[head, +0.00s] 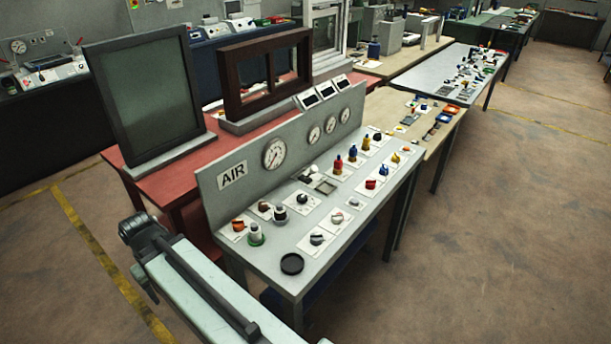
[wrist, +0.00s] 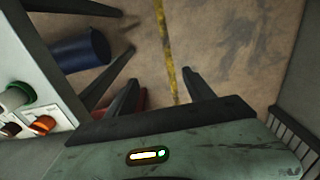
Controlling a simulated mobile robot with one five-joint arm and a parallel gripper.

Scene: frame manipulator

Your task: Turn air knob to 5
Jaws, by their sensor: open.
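A grey bench panel with an AIR sign (head: 233,175) stands in the middle of the head view. The pictures do not show clearly which is the air knob, and scale numbers are too small to read. In the wrist view, the orange knob (wrist: 42,125) and green-based knob (wrist: 18,95) are at the left edge.
Round gauges (head: 275,153) line the panel's upright back. A black round dish (head: 292,264) lies at the bench's front edge. A blue cylinder (wrist: 80,50) is low beside dark bench legs. A red table (head: 175,178) stands behind. Open floor (head: 500,230) lies to the right.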

